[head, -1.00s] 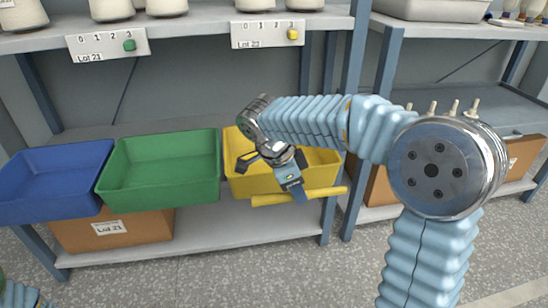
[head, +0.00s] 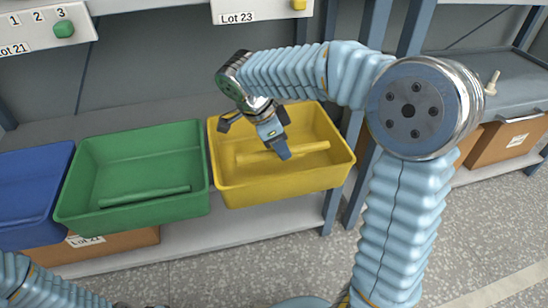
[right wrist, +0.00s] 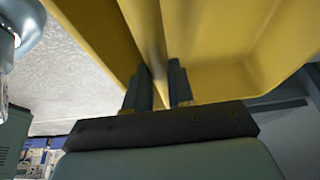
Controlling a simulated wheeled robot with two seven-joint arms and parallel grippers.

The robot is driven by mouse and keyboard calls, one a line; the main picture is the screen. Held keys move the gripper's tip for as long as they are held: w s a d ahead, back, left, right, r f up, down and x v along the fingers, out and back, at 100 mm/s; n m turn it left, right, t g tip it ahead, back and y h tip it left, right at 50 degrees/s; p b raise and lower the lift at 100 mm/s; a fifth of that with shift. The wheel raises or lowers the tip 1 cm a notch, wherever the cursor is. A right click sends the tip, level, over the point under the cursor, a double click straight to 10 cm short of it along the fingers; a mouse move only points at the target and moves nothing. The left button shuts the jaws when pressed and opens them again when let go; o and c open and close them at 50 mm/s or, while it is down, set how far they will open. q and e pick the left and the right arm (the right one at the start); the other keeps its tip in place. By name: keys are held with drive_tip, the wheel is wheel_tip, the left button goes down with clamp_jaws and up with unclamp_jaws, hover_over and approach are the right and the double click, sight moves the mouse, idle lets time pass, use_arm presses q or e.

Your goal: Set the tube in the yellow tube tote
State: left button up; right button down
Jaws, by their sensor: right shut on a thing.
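The yellow tube (head: 310,147) lies level across the inside of the yellow tote (head: 285,190) in the head view. My right gripper (head: 284,150) reaches down over the tote and is shut on the tube near its middle. In the right wrist view the two dark fingers (right wrist: 165,85) straddle the tube (right wrist: 148,35), with the tote's yellow walls around them. I cannot tell whether the tube touches the tote floor. My left arm shows only at the lower left of the head view; its gripper is not clearly seen.
A green tote (head: 140,215) with a green tube (head: 145,196) in it stands left of the yellow one, and a blue tote (head: 35,235) is beyond that. An upper shelf with lot labels is above. A shelf post (head: 350,160) stands just right of the yellow tote.

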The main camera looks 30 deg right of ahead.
sight(267, 151)
wheel_tip(267, 151, down, 9)
drive_tip(key=shift+f+b, duration=0.1)
drive_tip(key=shift+b, duration=0.75)
drive_tip(key=c, duration=1)
unclamp_jaws()
drive_tip(key=shift+f, duration=0.1)
drive_tip(key=shift+r, duration=0.35)
drive_tip(key=p+v, duration=0.2)
drive_tip(key=v, duration=0.9)
drive_tip(key=shift+a+r, duration=0.2)
drive_tip(key=shift+r, duration=0.1)
